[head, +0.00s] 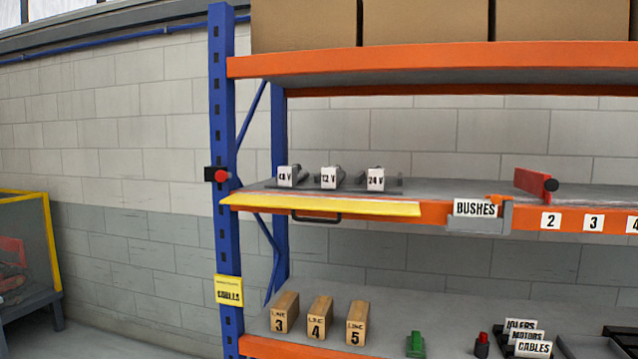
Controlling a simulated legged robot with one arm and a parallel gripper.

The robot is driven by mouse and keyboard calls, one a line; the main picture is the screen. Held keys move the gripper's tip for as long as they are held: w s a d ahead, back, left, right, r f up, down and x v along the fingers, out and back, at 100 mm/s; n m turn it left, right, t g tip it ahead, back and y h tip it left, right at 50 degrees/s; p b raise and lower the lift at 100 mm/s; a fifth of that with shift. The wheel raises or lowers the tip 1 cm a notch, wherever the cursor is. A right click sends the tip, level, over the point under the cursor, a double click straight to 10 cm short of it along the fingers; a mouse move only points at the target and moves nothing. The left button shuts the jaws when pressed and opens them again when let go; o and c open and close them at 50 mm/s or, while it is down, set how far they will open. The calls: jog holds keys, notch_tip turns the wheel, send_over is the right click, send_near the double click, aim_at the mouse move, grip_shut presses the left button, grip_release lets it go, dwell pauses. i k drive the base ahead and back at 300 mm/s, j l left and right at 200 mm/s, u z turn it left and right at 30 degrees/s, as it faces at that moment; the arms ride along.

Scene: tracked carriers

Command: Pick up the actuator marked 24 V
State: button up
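The actuator marked 24 V (376,180) lies on the middle shelf of the rack, its white label facing me. It is the rightmost of a row of three. The actuator marked 12 V (330,178) is to its left, and another labelled one (287,176), whose marking is hard to read, is at the far left. The three stand apart from each other behind a yellow strip with a black handle (318,216). My gripper is not in view.
A blue upright (222,120) bounds the shelf at left, with a red button (220,175) on it. A BUSHES sign (475,209) and a red part (535,184) are to the right. Blocks marked LINE (319,318) stand on the lower shelf. Cardboard boxes (303,24) fill the top shelf.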

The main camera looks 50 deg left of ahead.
aim_at(376, 175)
jog(key=u, duration=1.8)
